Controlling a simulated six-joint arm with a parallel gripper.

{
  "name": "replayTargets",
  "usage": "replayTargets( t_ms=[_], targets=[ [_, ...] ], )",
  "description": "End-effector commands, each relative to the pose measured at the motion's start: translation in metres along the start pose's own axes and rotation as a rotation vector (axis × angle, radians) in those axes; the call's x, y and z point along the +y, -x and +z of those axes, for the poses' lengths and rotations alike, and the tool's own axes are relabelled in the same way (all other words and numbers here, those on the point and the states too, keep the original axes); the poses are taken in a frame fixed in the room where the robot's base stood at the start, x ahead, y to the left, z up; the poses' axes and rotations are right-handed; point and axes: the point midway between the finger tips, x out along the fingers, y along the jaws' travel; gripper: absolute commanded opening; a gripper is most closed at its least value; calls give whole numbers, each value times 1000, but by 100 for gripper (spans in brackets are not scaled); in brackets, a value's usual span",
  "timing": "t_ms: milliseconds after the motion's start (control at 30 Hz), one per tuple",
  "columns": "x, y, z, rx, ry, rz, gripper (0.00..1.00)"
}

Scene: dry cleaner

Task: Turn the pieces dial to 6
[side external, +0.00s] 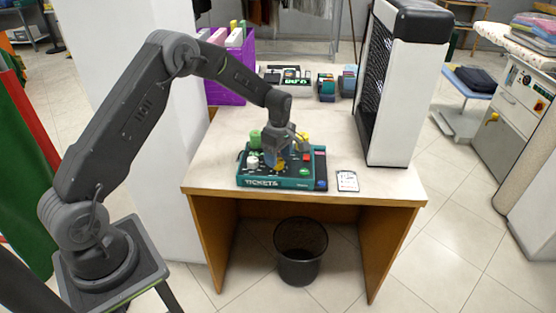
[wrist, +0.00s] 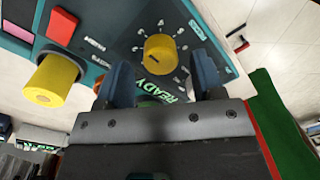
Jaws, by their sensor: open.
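The teal ticket machine (side external: 243,172) stands near the front edge of the counter. In the wrist view its panel (wrist: 120,12) carries a yellow dial (wrist: 160,54) ringed by small white marks, too small to read for certain. The dial's pointer setting is unclear. My gripper (side external: 279,160) is low over the machine, pointing down. In the wrist view my gripper (wrist: 163,72) is open, with one finger on each side of the dial's near edge. I cannot tell whether either finger touches it. A green READY display is partly hidden between the fingers.
A yellow cylindrical knob (wrist: 50,82) and a red button (wrist: 62,26) sit left of the dial in the wrist view. A white card (side external: 347,181) lies right of the machine. A tall white-and-black unit (side external: 405,90) stands behind right. The counter's left front is clear.

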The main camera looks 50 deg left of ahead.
Motion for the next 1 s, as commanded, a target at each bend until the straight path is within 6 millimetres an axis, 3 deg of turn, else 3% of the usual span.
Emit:
replayTargets(
  t_ms=[200, 500, 1000],
  targets=[
    [0, -18, 0, 0, 0, 0, 62],
    [0, -19, 0, 0, 0, 0, 62],
    [0, -19, 0, 0, 0, 1, 14]
  ],
)
